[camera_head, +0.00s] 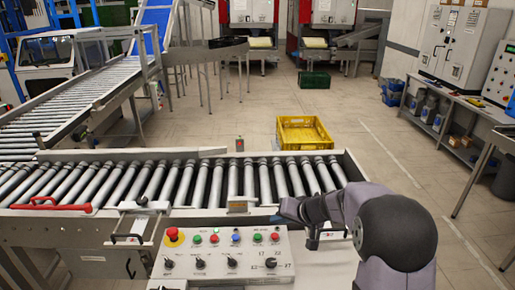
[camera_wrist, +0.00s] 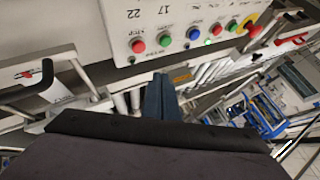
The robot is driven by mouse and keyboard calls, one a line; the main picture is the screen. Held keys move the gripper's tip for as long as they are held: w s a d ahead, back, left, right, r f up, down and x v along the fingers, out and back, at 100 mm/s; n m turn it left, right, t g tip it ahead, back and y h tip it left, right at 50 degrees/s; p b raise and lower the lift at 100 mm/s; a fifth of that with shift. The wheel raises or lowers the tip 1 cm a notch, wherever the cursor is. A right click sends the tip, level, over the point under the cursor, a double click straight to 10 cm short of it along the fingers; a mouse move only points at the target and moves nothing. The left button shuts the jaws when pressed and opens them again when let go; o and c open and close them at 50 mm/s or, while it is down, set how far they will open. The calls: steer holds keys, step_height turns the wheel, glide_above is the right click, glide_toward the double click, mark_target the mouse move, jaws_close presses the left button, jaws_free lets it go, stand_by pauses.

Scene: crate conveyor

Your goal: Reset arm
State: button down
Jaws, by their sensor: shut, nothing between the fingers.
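My gripper (camera_head: 284,213) is at the left end of my arm in the head view, above the front edge of the roller conveyor and just beyond the control panel (camera_head: 222,253). In the wrist view my gripper (camera_wrist: 160,98) shows as two blue-grey fingers closed together, with nothing between them. The control panel also shows upside down at the top of the wrist view (camera_wrist: 160,20). Its buttons and red emergency stop (camera_head: 173,235) stand clear of my fingers.
The roller conveyor (camera_head: 205,182) runs across behind the panel. A yellow crate (camera_head: 304,146) stands beyond it. A red bar (camera_head: 45,205) lies at the conveyor's left. A bench (camera_head: 468,108) with cabinets stands at the right. The floor between crate and bench is open.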

steer(key=s+d+f+g+h, duration=0.1)
steer(key=s+g, duration=0.1)
steer(key=s, duration=0.9)
steer(key=s+d+f+n+g+h, duration=0.1)
steer(key=s+d+f+g+h, duration=0.1)
steer(key=s, duration=0.9)
steer(key=s+d+f+g+h, duration=0.2)
steer(key=s+g, duration=0.1)
steer(key=s, duration=0.8)
steer(key=shift+d+n, duration=0.15)
steer(key=shift+n, duration=0.25)
